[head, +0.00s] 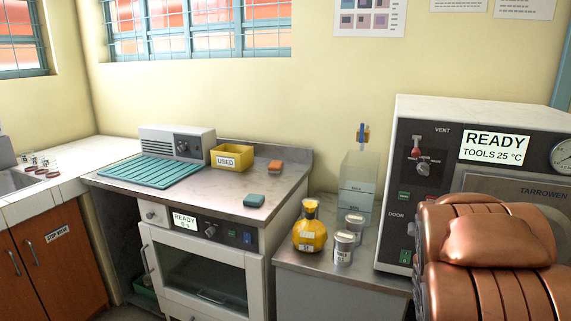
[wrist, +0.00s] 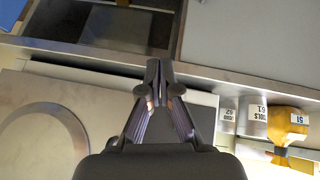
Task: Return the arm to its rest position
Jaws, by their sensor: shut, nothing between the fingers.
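My gripper (wrist: 158,72) shows only in the wrist view, at the centre. Its two dark fingers are together with nothing between them. It points toward a metal edge (wrist: 225,78), with a pale surface bearing a large round disc (wrist: 42,142) at the lower left. I cannot tell its exact height above these. The gripper is not visible in the head view, where my copper-coloured arm fills the lower right and hides part of the steriliser.
The steriliser (head: 450,130) reads READY. A yellow flask (head: 309,234) and labelled tins (head: 344,247) stand left of it; the flask (wrist: 287,124) and tins (wrist: 254,121) are right of my gripper in the wrist view. A yellow USED bin (head: 231,157) sits on the left counter.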

